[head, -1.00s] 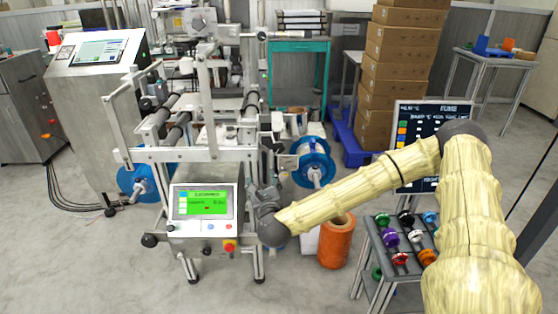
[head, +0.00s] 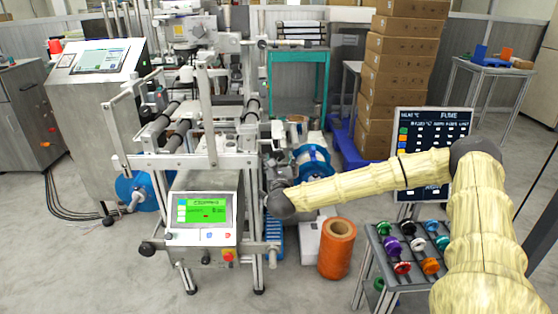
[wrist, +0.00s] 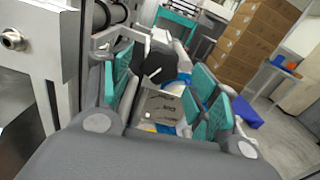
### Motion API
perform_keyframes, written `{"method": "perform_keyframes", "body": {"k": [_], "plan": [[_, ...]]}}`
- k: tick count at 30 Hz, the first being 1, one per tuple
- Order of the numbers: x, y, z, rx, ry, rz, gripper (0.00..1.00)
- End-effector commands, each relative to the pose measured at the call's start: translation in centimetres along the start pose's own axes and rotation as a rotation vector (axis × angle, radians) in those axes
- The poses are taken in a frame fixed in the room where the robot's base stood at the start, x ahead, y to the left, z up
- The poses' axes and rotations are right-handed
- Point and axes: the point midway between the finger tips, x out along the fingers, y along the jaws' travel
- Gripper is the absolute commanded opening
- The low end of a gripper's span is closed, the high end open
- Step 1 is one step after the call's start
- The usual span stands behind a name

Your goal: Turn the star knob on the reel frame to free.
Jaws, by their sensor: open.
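The reel frame (head: 207,160) is a grey metal machine with rollers and a green-lit screen, left of centre in the head view. In the wrist view, my gripper (wrist: 163,78) is open, its teal-padded fingers apart and pointing into the frame. A black, lobed shape (wrist: 157,64), which looks like the star knob, shows between and beyond the fingers; contact and its setting cannot be told. A grey box-like part (wrist: 162,107) lies below it. In the head view the gripper is mostly hidden behind my arm's end, and I cannot pick out the knob.
A blue reel (head: 313,160) is partly covered beside my wrist. A metal post (wrist: 70,55) stands close left of the fingers. An orange roll (head: 337,247) stands on the floor, and a rack (head: 372,262) of coloured spools is at the right. Boxes (head: 401,80) are stacked behind.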

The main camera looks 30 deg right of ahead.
Motion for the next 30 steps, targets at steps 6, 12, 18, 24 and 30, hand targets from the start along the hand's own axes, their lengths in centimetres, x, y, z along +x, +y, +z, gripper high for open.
{"method": "perform_keyframes", "body": {"k": [6,12,18,24,30], "plan": [[1.6,0.0,0.0,0.000,0.000,-0.001,0.61],[1.8,0.0,0.0,0.000,0.000,0.001,0.61],[1.8,0.0,0.0,0.000,0.000,0.001,0.48],[1.8,0.0,0.0,0.000,0.000,0.001,0.15],[1.8,0.0,0.0,-0.009,0.000,0.001,0.15]]}}
